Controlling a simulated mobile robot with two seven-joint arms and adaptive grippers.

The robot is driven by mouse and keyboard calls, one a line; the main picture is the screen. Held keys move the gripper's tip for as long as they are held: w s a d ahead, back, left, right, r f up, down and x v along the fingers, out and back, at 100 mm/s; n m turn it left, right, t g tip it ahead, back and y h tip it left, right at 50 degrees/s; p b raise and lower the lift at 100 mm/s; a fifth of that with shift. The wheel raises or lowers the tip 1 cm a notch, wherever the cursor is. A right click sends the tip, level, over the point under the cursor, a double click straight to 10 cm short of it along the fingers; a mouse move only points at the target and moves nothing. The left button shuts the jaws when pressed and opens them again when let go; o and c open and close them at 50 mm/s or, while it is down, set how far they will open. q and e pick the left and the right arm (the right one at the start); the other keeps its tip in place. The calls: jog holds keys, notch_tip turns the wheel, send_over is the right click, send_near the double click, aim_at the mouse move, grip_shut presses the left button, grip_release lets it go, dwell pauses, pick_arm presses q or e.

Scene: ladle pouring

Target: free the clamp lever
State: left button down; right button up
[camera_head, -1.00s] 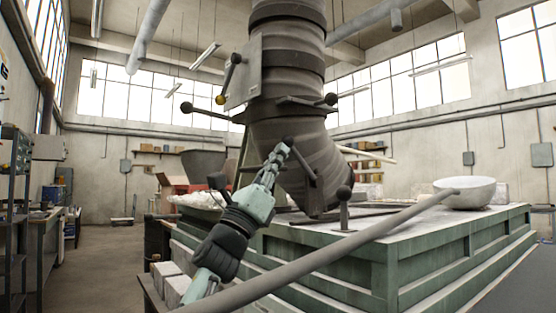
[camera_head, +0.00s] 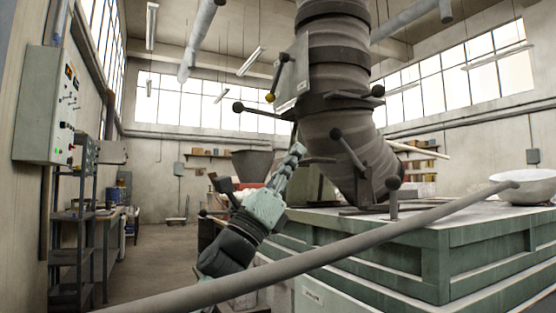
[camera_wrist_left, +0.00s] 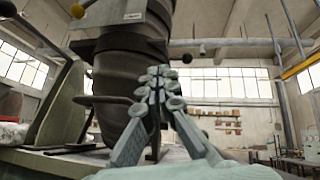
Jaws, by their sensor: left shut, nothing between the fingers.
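The thick ribbed furnace spout (camera_head: 340,70) hangs down over the green bench. Several dark ball-ended levers sit on it; I cannot tell for sure which is the clamp lever. One slanted lever (camera_head: 350,152) on the front of the lower bend has its black ball up and to the left. My left gripper (camera_head: 298,150) is shut and empty, fingers pointing up, to the left of that ball and apart from it in the picture. In the left wrist view its closed fingertips (camera_wrist_left: 162,76) overlap the dark spout (camera_wrist_left: 125,65) behind. My right gripper is not in view.
A long grey bar (camera_head: 330,252) crosses the front, its upper end at a pale bowl (camera_head: 530,188) on the bench (camera_head: 400,258). A short upright ball-ended lever (camera_head: 393,200) stands on the bench top. A control box (camera_head: 45,105) and shelving are at left, with open floor between.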

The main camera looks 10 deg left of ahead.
pick_arm(q)
jog(key=shift+s+a, duration=1.35)
jog(key=shift+s, duration=0.1)
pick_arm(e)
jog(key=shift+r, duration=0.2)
